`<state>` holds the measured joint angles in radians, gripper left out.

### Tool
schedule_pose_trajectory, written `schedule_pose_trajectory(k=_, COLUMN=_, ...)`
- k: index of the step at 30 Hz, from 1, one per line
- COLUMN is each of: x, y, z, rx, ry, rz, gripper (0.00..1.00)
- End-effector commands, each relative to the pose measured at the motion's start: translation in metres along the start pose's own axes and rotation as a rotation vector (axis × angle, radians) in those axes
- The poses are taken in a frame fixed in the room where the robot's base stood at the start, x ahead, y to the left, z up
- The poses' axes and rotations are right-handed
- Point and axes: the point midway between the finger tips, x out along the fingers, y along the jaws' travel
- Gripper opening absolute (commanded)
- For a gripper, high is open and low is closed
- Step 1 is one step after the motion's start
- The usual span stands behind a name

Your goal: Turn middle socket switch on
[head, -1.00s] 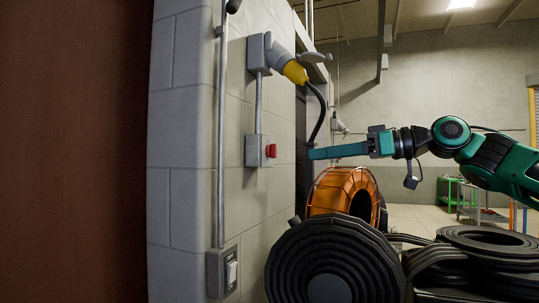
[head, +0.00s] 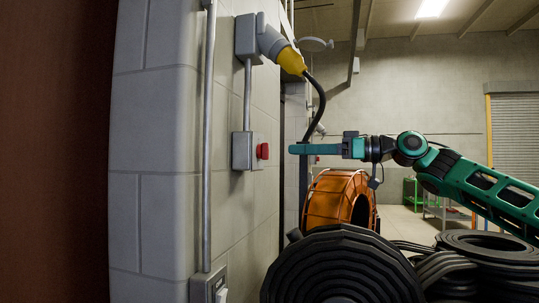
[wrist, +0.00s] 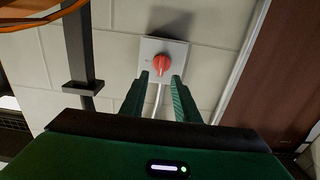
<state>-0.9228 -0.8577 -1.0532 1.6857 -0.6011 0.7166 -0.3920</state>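A red rotary knob (head: 262,151) sits on a grey switch box (head: 241,152) on the block wall. In the wrist view the red knob (wrist: 161,65) is at top centre on the pale face of the box (wrist: 179,52). My gripper (wrist: 159,80) is open, its two green fingers apart. The knob appears beyond the fingertips and between them, and nothing is held. In the head view my gripper (head: 292,149) is right of the knob at about its height, with a gap between. A grey socket (head: 246,38) with a yellow plug (head: 291,61) is above the box.
A black cable hangs from the plug near my gripper. Below are an orange cable reel (head: 330,190) and black hose coils (head: 335,268). A light switch (head: 209,287) is low on the wall. A dark bar (wrist: 82,50) shows left in the wrist view.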

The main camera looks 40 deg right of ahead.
Motion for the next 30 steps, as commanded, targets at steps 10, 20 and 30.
schedule_pose_trajectory(k=10, x=0.060, y=-0.003, z=0.000, rx=0.000, ry=-0.001, rz=-0.007, gripper=0.28)
schedule_pose_trajectory(k=20, x=0.074, y=-0.003, z=0.000, rx=0.000, ry=0.000, rz=-0.005, gripper=0.28)
schedule_pose_trajectory(k=30, x=0.074, y=-0.003, z=0.000, rx=0.000, ry=0.000, rz=-0.005, gripper=0.00)
